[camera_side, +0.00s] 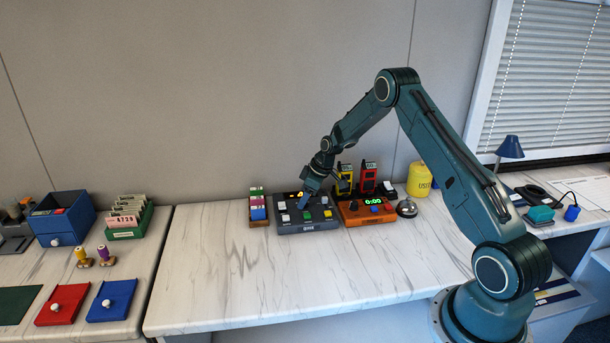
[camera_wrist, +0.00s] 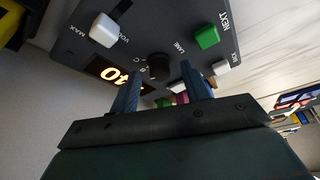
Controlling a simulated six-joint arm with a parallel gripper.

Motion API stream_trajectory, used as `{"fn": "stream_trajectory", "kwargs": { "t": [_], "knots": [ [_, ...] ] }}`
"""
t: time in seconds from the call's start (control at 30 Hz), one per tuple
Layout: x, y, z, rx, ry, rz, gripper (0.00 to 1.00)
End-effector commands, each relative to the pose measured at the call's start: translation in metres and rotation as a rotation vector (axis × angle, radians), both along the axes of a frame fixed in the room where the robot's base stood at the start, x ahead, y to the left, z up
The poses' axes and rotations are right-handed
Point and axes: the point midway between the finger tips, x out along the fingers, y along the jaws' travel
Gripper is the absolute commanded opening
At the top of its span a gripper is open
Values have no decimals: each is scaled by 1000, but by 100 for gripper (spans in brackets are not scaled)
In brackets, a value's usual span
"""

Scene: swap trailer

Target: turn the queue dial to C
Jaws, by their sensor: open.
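The dark grey queue console (camera_side: 310,228) stands on the marble-topped counter, toward the back. In the wrist view its black round dial (camera_wrist: 158,66) has the word LANE and small letters beside it. Which letter the dial points to is too small to tell. My gripper (camera_side: 307,200) is over the console in the side view and hides part of its top. In the wrist view my gripper (camera_wrist: 160,70) is open, with one blue finger on each side of the dial. I cannot tell whether the fingers touch it. An orange lit display (camera_wrist: 106,72) is beside the left finger.
A green NEXT button (camera_wrist: 206,37), a white button (camera_wrist: 221,67) and a white volume knob (camera_wrist: 104,28) surround the dial. An orange console (camera_side: 367,215) stands close on the right, a card rack (camera_side: 258,222) close on the left. The front counter (camera_side: 270,285) is clear.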

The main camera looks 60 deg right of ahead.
Motion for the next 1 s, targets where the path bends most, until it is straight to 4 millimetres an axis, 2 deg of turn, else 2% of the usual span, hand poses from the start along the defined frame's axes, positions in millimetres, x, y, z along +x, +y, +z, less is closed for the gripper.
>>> {"fn": "stream_trajectory", "kwargs": {
  "t": [0.27, 0.37, 0.5, 0.77, 1.0],
  "knots": [
    [0, 0, -1, 0, 0, 0, 47],
    [0, 0, -1, 0, 0, 0, 31],
    [0, 0, -1, 0, 0, 0, 4],
    [0, 1, -1, 0, 3, -34, 2],
    [-1, 2, -1, 1, 3, -197, 2]
  ]
}}
